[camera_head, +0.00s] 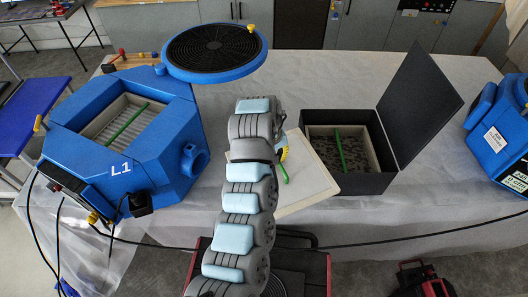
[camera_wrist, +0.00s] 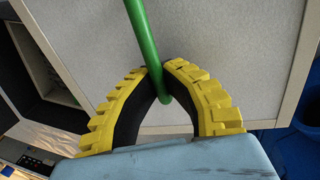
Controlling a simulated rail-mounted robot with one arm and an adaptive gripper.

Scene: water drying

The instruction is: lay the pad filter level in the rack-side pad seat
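The pad filter, a flat pale panel (camera_head: 309,186) with a light frame, shows right of my arm and is partly hidden by it. In the wrist view its grey face (camera_wrist: 225,40) fills most of the picture. A green bar handle (camera_wrist: 146,42) stands out from it. My gripper (camera_wrist: 163,80) has its yellow ribbed fingers closed around the end of this handle. In the head view my gripper (camera_head: 283,153) is mostly hidden behind my arm. I cannot tell whether the panel touches the table. I cannot tell which opening is the rack-side pad seat.
An open blue housing (camera_head: 178,165) marked L1 at left holds a pleated filter with a green bar. Its round lid (camera_head: 213,50) is swung out behind. A black open box (camera_head: 365,184) at right holds a speckled pad with a green bar. Another blue housing (camera_head: 490,130) stands far right.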

